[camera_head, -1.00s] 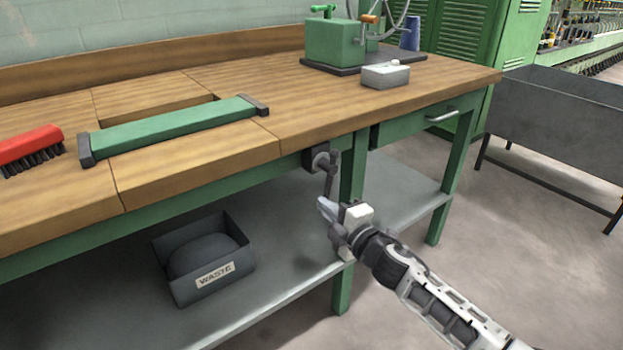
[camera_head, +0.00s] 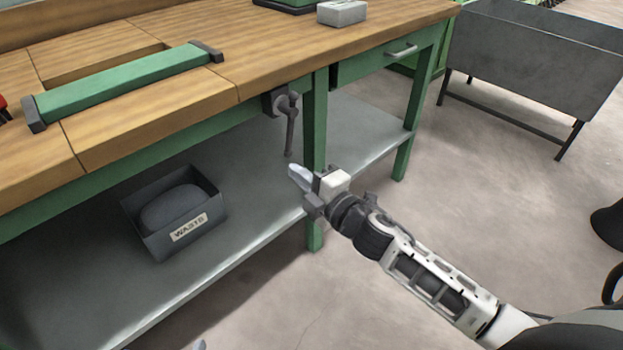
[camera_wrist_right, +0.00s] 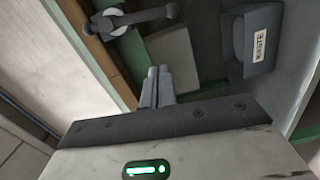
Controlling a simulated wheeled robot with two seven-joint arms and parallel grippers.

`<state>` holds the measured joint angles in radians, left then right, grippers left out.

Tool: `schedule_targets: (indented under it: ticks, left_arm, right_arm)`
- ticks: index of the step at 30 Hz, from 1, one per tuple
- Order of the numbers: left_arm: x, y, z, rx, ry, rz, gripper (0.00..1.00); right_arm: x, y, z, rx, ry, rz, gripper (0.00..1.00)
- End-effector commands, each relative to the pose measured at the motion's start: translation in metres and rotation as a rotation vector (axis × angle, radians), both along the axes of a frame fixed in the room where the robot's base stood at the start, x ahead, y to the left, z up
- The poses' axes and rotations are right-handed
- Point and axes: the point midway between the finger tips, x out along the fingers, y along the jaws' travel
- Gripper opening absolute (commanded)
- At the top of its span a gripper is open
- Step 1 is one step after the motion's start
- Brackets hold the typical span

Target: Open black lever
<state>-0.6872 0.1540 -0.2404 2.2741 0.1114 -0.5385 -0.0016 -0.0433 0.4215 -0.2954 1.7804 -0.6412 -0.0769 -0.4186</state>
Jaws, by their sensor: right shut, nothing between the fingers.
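The black lever (camera_head: 289,122) hangs almost straight down from its dark round pivot on the front edge of the workbench. My right gripper (camera_head: 297,175) is shut and empty, just below the lever's lower end in the head view; the exact gap in depth is unclear. In the right wrist view the lever (camera_wrist_right: 139,19) lies across the upper left, and the shut fingers (camera_wrist_right: 157,84) point towards it with a visible gap. A small pale tip at the bottom edge of the head view may belong to my left gripper; its jaws do not show.
A green bench leg (camera_head: 315,140) stands just right of the lever. A waste box (camera_head: 168,243) sits on the grey lower shelf (camera_head: 262,220). A drawer (camera_head: 385,57) is to the right, with a grey metal bin (camera_head: 535,60) beyond. Floor in front is open.

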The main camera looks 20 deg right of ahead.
Motion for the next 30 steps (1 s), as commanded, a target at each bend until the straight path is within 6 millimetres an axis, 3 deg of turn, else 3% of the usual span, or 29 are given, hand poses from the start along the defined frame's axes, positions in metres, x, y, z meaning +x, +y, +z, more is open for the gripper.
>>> schedule_targets:
  ticks: [3,7,25,28,30]
  left_arm:
    - [0.0,0.001,0.001,0.002,-0.002,0.003,1.0]
    - [0.0,0.002,0.001,0.003,-0.003,0.003,1.0]
    - [0.001,0.002,0.004,0.002,-0.003,0.006,1.0]
    - [0.0,0.002,0.022,0.004,0.001,0.007,1.0]
    - [0.0,0.004,0.04,0.011,0.004,0.012,1.0]
  right_arm:
    - [-0.019,-0.006,-0.001,0.0,0.002,-0.001,0.0]
    - [-0.029,-0.009,0.0,0.0,0.0,0.001,0.0]
    - [-0.034,-0.009,0.002,0.014,0.009,-0.003,0.0]
    - [-0.051,-0.004,0.005,0.165,0.104,-0.037,0.0]
    - [-0.077,0.004,0.007,0.379,0.24,-0.094,0.0]
